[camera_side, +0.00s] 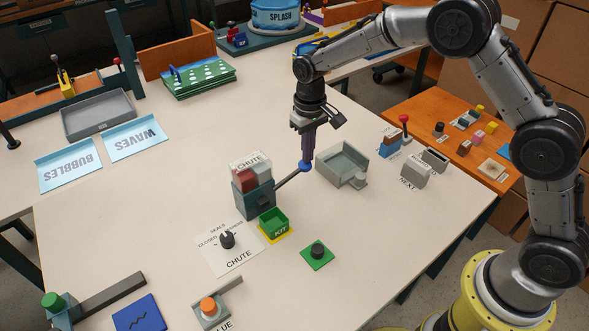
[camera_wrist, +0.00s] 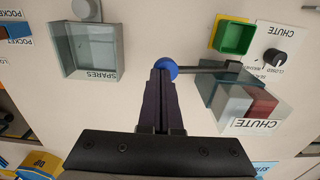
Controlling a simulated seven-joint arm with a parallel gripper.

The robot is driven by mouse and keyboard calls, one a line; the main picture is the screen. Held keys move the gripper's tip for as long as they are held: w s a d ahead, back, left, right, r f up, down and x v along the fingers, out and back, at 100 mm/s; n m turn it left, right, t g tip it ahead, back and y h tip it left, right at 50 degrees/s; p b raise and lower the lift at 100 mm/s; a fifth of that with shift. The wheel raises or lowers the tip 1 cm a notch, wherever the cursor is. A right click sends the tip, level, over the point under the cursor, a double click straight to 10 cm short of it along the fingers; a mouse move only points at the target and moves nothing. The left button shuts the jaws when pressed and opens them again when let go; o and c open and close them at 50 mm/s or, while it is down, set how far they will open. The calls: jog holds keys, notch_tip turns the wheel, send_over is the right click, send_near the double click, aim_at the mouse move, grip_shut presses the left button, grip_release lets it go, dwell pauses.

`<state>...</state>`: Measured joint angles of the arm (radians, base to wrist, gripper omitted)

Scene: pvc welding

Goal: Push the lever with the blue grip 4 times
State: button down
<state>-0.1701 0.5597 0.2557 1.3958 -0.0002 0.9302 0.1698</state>
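The lever's blue grip (camera_side: 305,167) is a round ball at the end of a dark bar (camera_side: 288,179), which comes out of the side of the CHUTE box (camera_side: 255,197). My gripper (camera_side: 307,158) points down right at the blue grip, its dark purple fingers together. In the wrist view the blue grip (camera_wrist: 166,67) shows just beyond the fingertips (camera_wrist: 161,75), partly hidden by them. I cannot tell whether they touch. The bar (camera_wrist: 203,69) runs right from the grip to the box.
A green KIT bin (camera_side: 273,222) stands in front of the chute box, near a black CHUTE knob (camera_side: 227,239). The grey SPARES tray (camera_side: 343,166) is just right of the grip. A green pad with a black knob (camera_side: 317,252) lies nearer the front. Table right of it is clear.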

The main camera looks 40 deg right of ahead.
jog(key=shift+f, duration=2.65)
jog(key=shift+r, duration=4.25)
jog(key=shift+r, duration=0.1)
notch_tip(320, 180, up, 5)
send_over(307, 167)
jog(key=w+d, duration=0.1)
jog(key=shift+w+d+f, duration=0.1)
jog(key=shift+f, duration=3.05)
jog(key=shift+f, duration=0.1)
